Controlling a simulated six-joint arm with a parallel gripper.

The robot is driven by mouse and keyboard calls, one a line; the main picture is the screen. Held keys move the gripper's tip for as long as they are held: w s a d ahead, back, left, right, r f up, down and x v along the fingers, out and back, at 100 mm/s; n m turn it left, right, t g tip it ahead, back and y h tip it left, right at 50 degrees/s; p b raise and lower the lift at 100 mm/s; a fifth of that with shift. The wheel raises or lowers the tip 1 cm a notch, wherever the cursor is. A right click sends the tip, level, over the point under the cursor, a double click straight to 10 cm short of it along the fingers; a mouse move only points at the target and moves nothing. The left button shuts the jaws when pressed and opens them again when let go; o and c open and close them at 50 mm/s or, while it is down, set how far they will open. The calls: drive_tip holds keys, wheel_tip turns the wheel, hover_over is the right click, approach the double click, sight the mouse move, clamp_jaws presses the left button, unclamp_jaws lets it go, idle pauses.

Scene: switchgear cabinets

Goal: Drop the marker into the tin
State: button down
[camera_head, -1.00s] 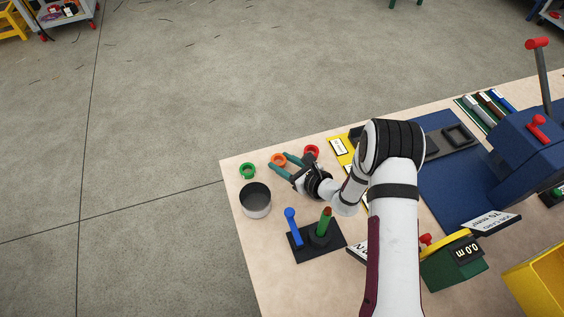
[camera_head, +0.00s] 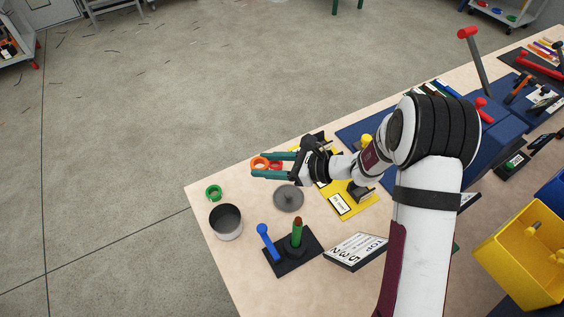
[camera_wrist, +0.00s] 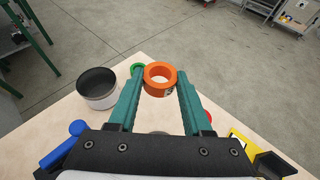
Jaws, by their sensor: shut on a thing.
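The orange ring marker (camera_head: 260,163) is between the teal fingertips of my gripper (camera_head: 262,165), which is shut on it. In the wrist view the orange ring (camera_wrist: 160,90) sits upright between the two fingertips (camera_wrist: 159,78), its hole showing. The ring appears above the table. The tin (camera_head: 226,233) is a grey open-topped cylinder near the table's left edge, below and left of the gripper in the head view. In the wrist view the tin (camera_wrist: 103,102) stands left of the left finger, its dark inside looking empty.
A green ring (camera_head: 214,193) lies just behind the tin, and a red ring (camera_head: 277,166) shows beyond the fingers. A grey disc (camera_head: 289,198) lies right of the tin. A black base (camera_head: 291,254) with blue and green upright pegs stands in front. Yellow plates (camera_head: 353,203) lie to the right.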

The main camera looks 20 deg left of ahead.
drive_tip(key=s+a+n+g+h, duration=0.2)
drive_tip(key=s+a+n+g, duration=0.4)
drive_tip(key=s+n+g, duration=0.2)
drive_tip(key=shift+s+n+g+h, duration=0.3)
drive_tip(key=shift+s+g, duration=0.5)
drive_tip(key=shift+s, duration=0.4)
drive_tip(key=shift+f, duration=0.15)
drive_tip(key=shift+f, duration=2.6)
drive_tip(key=shift+w, duration=0.1)
drive_tip(key=shift+c, duration=1.3)
unclamp_jaws()
